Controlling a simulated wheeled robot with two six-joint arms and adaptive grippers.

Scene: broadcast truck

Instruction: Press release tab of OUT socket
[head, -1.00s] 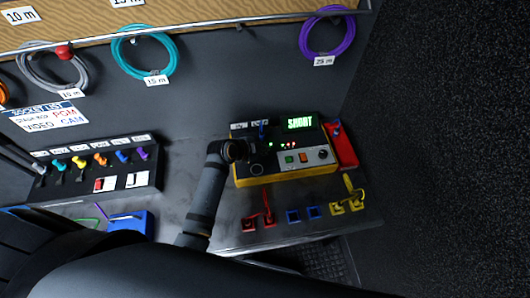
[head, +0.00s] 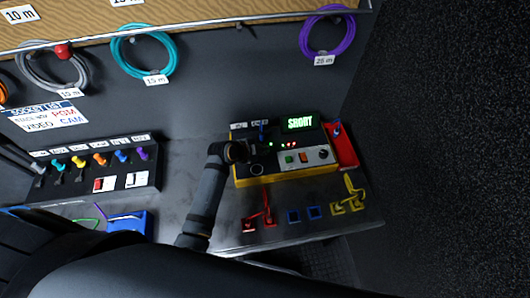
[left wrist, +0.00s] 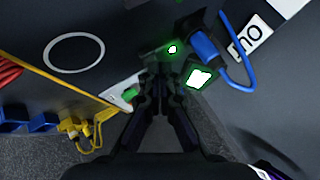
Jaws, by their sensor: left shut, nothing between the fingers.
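The yellow-and-black tester (head: 287,177) stands on the bench, with a green display (head: 299,123) reading SHORT. A blue plug (left wrist: 204,46) with a blue cable sits at a socket on it, beside a white label (left wrist: 250,36) that reads upside down, probably OUT. My left gripper (head: 240,152) is at the tester's left part. In the left wrist view, my left gripper (left wrist: 160,82) is shut and empty, its tips close to the tester face below the plug, between two green-lit spots. I cannot make out the release tab or whether the tips touch it. My right gripper is not in view.
A red box (head: 343,147) stands right of the tester. A black panel with coloured plugs (head: 100,171) stands at the left. Coiled cables (head: 145,53) hang on the wall.

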